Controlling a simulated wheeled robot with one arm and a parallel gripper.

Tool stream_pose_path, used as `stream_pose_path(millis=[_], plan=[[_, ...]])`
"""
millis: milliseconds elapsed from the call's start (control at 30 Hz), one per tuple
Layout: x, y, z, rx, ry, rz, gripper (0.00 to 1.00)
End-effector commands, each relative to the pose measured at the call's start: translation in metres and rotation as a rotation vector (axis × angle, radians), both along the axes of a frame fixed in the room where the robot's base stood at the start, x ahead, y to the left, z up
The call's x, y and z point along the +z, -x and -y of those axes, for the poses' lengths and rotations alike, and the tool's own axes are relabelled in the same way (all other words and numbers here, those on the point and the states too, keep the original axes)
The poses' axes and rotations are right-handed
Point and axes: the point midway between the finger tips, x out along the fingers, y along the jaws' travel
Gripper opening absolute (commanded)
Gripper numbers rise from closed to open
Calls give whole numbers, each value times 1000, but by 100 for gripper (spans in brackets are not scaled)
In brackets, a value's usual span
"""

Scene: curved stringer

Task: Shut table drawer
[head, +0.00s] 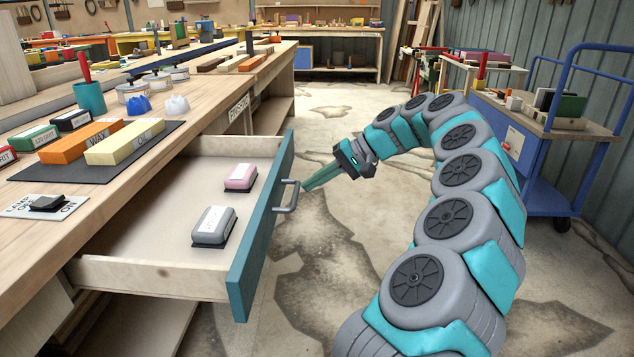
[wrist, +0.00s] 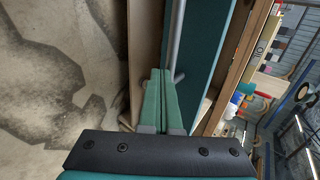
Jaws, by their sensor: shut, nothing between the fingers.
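The table drawer (head: 160,215) is pulled open from the wooden workbench, with its teal front (head: 262,235) facing right. A grey bar handle (head: 288,197) sits on the front; the handle (wrist: 177,40) and the teal front (wrist: 205,60) also show in the wrist view. My gripper (head: 307,187) is shut and empty, its green fingers pointing at the drawer front just right of the handle. In the wrist view the fingertips (wrist: 160,72) are close beside the handle; I cannot tell whether they touch.
A grey block (head: 214,226) and a pink block (head: 241,177) lie in the drawer. The workbench top (head: 140,175) holds an orange block, a yellow block and cups. A blue cart (head: 550,150) stands at the right. The concrete floor (head: 340,260) beside the drawer is clear.

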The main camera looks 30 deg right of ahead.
Motion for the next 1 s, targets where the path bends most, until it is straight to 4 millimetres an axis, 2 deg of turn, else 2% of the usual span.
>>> stream_pose_path(millis=[233,800,1000], plan=[[1,-22,-35,4,-2,-1,0],[1,-108,-163,6,0,-4,0],[0,-130,-195,3,1,-2,0]])
